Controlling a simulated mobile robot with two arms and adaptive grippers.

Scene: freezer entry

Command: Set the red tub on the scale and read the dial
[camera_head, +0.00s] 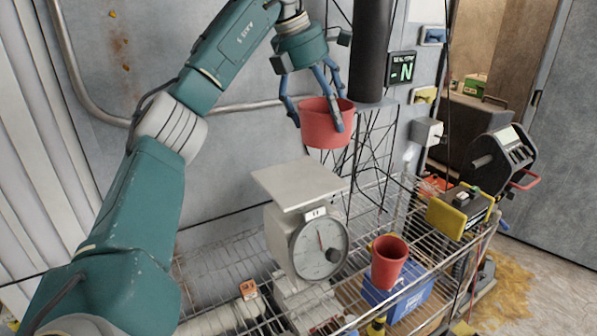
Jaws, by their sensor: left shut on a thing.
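The red tub (324,136) is in the fingers of my left gripper (316,122), upright or slightly tilted, with its rim up. It hangs above and a little right of the back of the scale's plate, apart from it. The scale (279,236) is off-white with a flat, square, bare plate (300,183) on top. Its round dial (319,249) faces front right, with a red needle pointing roughly up; the numbers are too small to read. My right gripper is not in view.
The scale stands on a wire rack (219,268). A black and yellow device (460,211) sits at the rack's right end. A dark vertical pipe (369,50) rises close behind the held tub.

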